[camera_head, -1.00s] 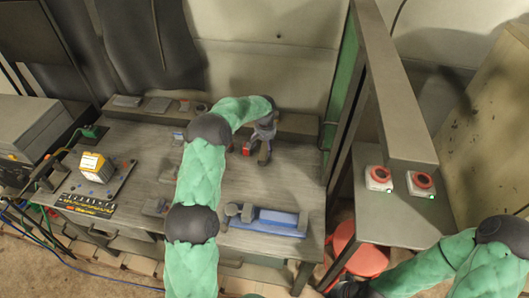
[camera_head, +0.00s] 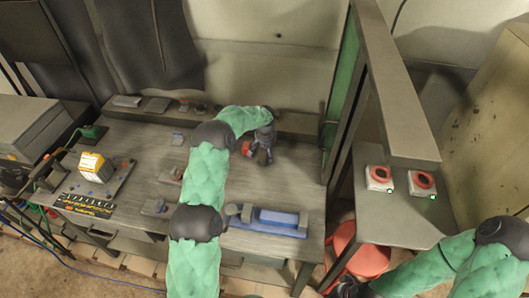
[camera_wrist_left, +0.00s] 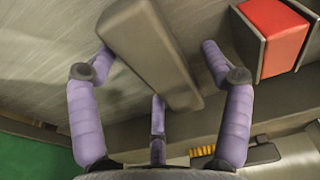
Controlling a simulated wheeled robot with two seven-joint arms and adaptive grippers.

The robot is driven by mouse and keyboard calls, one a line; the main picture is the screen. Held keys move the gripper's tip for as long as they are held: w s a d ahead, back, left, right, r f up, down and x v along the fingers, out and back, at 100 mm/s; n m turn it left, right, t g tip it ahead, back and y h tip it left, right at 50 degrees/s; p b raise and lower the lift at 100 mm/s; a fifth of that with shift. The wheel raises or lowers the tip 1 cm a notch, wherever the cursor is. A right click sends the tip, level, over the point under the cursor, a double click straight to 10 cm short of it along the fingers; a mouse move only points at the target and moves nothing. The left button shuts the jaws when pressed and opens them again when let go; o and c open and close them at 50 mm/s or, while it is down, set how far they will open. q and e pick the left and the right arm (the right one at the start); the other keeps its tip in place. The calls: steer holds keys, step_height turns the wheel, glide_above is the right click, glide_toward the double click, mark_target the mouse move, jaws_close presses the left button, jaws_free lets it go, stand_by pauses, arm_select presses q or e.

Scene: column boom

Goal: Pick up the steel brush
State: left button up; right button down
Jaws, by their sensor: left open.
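My left gripper (camera_wrist_left: 158,95) is open, its purple fingers spread on either side of a long grey rounded bar (camera_wrist_left: 150,50) in the left wrist view. The bar lies between the fingers with no clear grip on it; I cannot tell for sure whether it is the steel brush. A dark tool with yellow bristles (camera_wrist_left: 203,151) shows partly at the bottom of that view, beyond a grey ledge. In the head view my left gripper (camera_head: 260,152) is low over the back of the workbench, and the bar is hidden there.
A red block with grey sides (camera_wrist_left: 272,35) lies close beside the gripper; it also shows in the head view (camera_head: 247,148). A blue and grey vise-like tool (camera_head: 270,221) lies at the bench front. A grey post and green panel (camera_head: 342,95) stand to the right.

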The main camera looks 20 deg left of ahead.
arm_select(q)
steer(key=shift+f, duration=0.15)
stand_by(0.3)
steer(key=c, duration=1.4)
